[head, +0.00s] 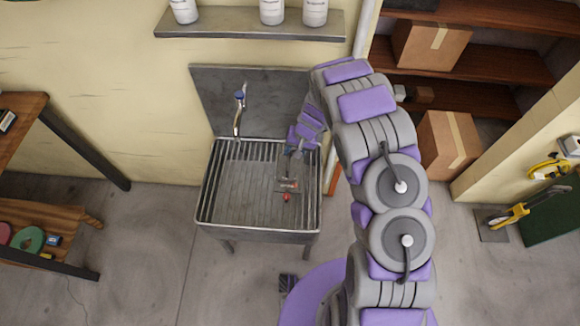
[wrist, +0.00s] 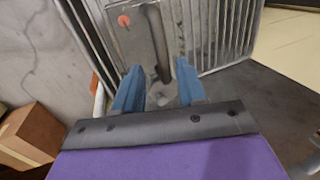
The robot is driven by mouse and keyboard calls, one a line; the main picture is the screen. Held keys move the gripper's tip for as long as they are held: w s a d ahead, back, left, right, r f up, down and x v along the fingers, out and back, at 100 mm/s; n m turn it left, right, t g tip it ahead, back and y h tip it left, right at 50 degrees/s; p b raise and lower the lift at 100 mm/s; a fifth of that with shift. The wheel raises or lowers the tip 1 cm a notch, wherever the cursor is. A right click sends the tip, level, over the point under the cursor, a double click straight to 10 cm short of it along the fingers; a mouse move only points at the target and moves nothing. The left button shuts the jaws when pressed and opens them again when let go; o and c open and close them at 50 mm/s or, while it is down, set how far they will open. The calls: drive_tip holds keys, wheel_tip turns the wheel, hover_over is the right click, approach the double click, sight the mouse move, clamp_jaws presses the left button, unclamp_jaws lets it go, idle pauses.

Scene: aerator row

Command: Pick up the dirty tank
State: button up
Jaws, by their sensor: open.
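A grey, see-through tank (head: 288,185) with a small red cap lies in the sink, toward its right side. In the wrist view the tank (wrist: 128,38) shows at the top, with an orange-red cap and a dark, bar-like handle. My gripper (head: 293,152) is over the right part of the sink, at the tank's far end. In the wrist view my gripper (wrist: 158,82) has its two blue fingers apart, with the handle's lower end ahead of and between the tips. I cannot tell whether they touch. Part of the tank's far end is hidden by my gripper.
The ribbed metal sink (head: 225,185) has a raised rim and a tall faucet (head: 239,112) at the back. A shelf (head: 225,24) with white bottles hangs above. Wooden shelves with cardboard boxes (head: 447,142) stand right. A wooden bench (head: 50,205) stands left.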

sight(289, 156)
drive_tip(key=x, duration=0.4)
drive_tip(key=shift+s+a+b, duration=0.1)
drive_tip(key=shift+s+b, duration=0.05)
drive_tip(key=shift+b, duration=0.2)
drive_tip(key=shift+a+f, duration=0.25)
drive_tip(key=shift+f, duration=0.05)
drive_tip(key=shift+a, duration=0.2)
drive_tip(key=shift+d, duration=0.35)
drive_tip(key=c, duration=0.5)
drive_tip(key=shift+a, duration=0.15)
clamp_jaws()
